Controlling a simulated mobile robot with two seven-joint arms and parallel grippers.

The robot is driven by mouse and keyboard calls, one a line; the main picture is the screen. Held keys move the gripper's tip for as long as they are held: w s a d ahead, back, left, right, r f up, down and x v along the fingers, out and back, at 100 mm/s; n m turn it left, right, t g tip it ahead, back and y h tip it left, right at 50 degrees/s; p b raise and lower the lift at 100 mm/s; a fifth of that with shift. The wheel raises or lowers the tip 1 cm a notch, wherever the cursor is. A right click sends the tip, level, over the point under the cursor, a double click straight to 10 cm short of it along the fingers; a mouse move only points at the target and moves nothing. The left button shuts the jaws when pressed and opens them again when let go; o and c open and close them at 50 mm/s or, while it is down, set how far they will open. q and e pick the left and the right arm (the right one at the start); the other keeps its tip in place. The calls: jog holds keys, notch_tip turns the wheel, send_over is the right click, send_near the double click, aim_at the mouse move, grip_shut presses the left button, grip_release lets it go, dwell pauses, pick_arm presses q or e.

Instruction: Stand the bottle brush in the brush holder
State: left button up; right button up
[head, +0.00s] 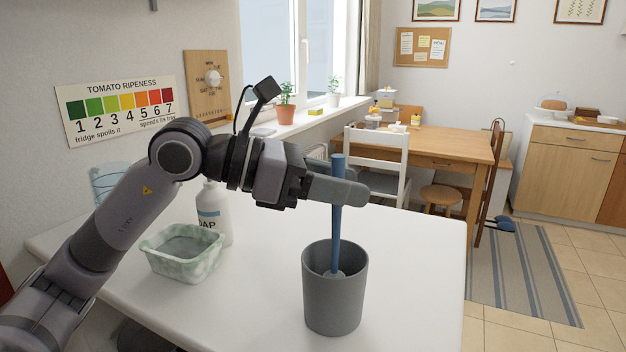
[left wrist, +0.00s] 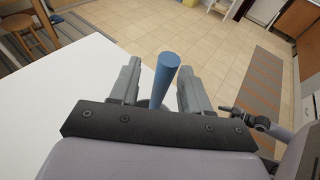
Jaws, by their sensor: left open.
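The bottle brush (head: 337,215) has a blue handle and stands nearly upright in the grey brush holder (head: 335,300), with its lower end inside the cup. The holder stands on the white table. My left gripper (head: 345,190) is open, with its fingers on either side of the upper handle. In the left wrist view the blue handle (left wrist: 165,80) rises between the two fingers, with a gap visible at its sides. The brush's lowest part is hidden inside the holder. My right gripper is not identifiable in these views.
A green-and-white marbled tub (head: 183,262) and a white soap bottle (head: 213,212) stand on the white table (head: 420,262) left of the holder. The tabletop right of the holder is clear up to its edge. A wooden dining table and chairs stand farther back.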

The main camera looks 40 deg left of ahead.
pick_arm(q)
jog(key=shift+b+v, duration=1.15)
jog(key=shift+v, duration=1.7)
jog(key=shift+s, duration=0.1)
